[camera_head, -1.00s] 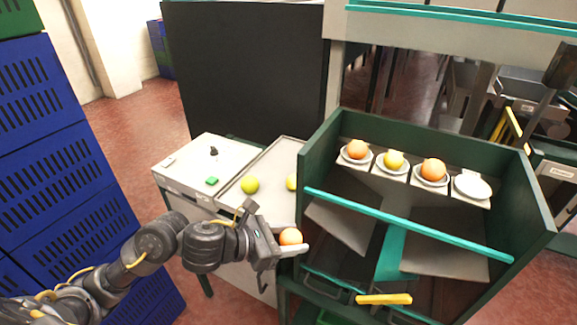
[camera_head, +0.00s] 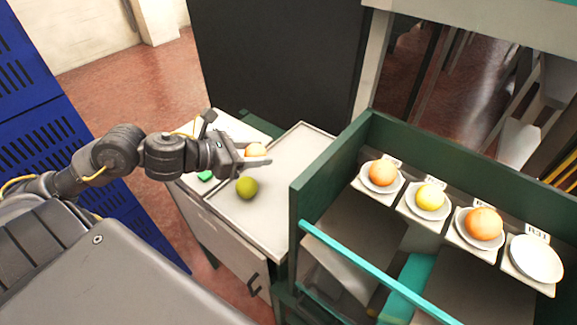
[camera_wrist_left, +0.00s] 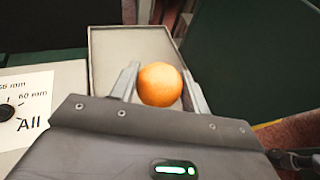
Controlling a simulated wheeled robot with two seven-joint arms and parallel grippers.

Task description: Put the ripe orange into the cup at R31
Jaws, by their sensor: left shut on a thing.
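My left gripper (camera_head: 262,160) is shut on an orange-coloured orange (camera_head: 255,149), held above the back left part of the light tray. In the left wrist view the orange (camera_wrist_left: 160,84) sits between the two fingers. An empty white cup (camera_head: 537,258) stands at the right end of the row in the green-walled rack; its small label (camera_head: 537,232) seems to read R31 but is blurred. The other cups hold fruit: an orange one (camera_head: 382,172), a yellow one (camera_head: 430,197) and a larger orange one (camera_head: 484,223). My right gripper is out of view.
Blue crates (camera_head: 40,110) are stacked at left.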

